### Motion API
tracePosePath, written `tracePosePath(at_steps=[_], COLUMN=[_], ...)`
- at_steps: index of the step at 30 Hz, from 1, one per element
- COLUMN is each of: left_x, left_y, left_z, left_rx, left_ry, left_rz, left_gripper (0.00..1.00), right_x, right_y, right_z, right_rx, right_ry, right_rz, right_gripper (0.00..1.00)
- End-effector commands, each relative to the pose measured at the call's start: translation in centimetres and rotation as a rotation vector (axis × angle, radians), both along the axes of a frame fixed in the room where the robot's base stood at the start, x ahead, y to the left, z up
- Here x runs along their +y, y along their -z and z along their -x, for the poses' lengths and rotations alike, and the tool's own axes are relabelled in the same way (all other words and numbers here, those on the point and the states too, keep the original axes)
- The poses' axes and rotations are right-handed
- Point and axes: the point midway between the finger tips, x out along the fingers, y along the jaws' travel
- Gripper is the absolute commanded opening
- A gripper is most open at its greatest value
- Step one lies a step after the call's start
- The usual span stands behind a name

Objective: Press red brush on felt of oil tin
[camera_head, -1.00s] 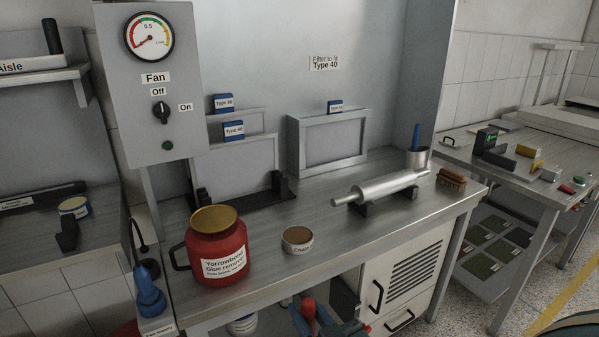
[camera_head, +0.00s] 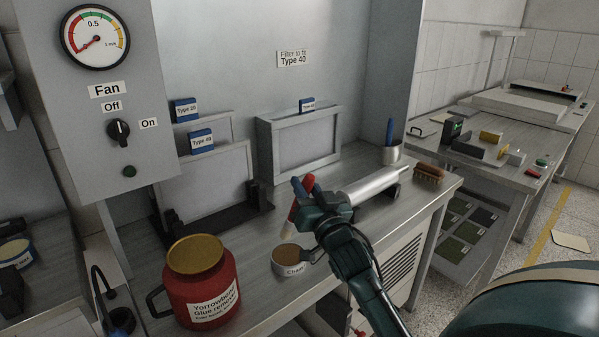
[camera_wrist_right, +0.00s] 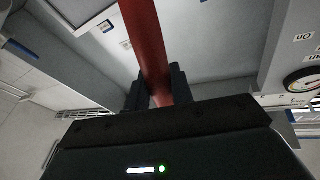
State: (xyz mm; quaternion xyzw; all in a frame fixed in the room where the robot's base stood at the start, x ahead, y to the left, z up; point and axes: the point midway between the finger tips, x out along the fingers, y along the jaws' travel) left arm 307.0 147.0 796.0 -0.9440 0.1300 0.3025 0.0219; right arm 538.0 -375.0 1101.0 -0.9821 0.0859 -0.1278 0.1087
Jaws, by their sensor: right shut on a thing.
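The small round oil tin (camera_head: 287,268) stands on the workbench, its label partly hidden. Its brown felt (camera_head: 290,255) faces up. My right gripper (camera_head: 302,192) is shut on the red brush (camera_head: 293,216), above and slightly right of the tin. The brush hangs nearly upright, tilted a little, its lower end just above the felt's far side; I cannot tell whether it touches. In the right wrist view the brush's red handle (camera_wrist_right: 148,38) passes between the two dark fingers. My left gripper is not in view.
A red glue remover jar (camera_head: 200,290) stands left of the tin. Framed filters (camera_head: 305,145) stand at the back.

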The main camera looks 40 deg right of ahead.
Motion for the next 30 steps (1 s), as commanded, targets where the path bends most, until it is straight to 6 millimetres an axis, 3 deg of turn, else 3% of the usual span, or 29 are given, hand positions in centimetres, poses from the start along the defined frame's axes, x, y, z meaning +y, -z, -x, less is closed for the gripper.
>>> tracePosePath(at_steps=[4, 10, 21, 30], left_x=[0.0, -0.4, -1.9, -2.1], left_y=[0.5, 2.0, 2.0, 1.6], left_z=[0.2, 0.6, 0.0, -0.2], left_rx=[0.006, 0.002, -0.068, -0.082], left_ry=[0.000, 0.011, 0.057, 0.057], left_rz=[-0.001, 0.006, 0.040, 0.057], left_gripper=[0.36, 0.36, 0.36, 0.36], right_x=[-0.9, -0.9, -0.9, -0.8], right_y=[-0.4, 1.5, 4.9, 5.3], right_z=[-0.3, -0.3, -0.3, -0.3], right_rx=[-0.010, -0.010, -0.010, -0.010], right_ry=[0.009, 0.009, 0.009, 0.009], right_rz=[-0.008, -0.008, -0.006, -0.006], right_gripper=[0.00, 0.00, 0.00, 0.00])
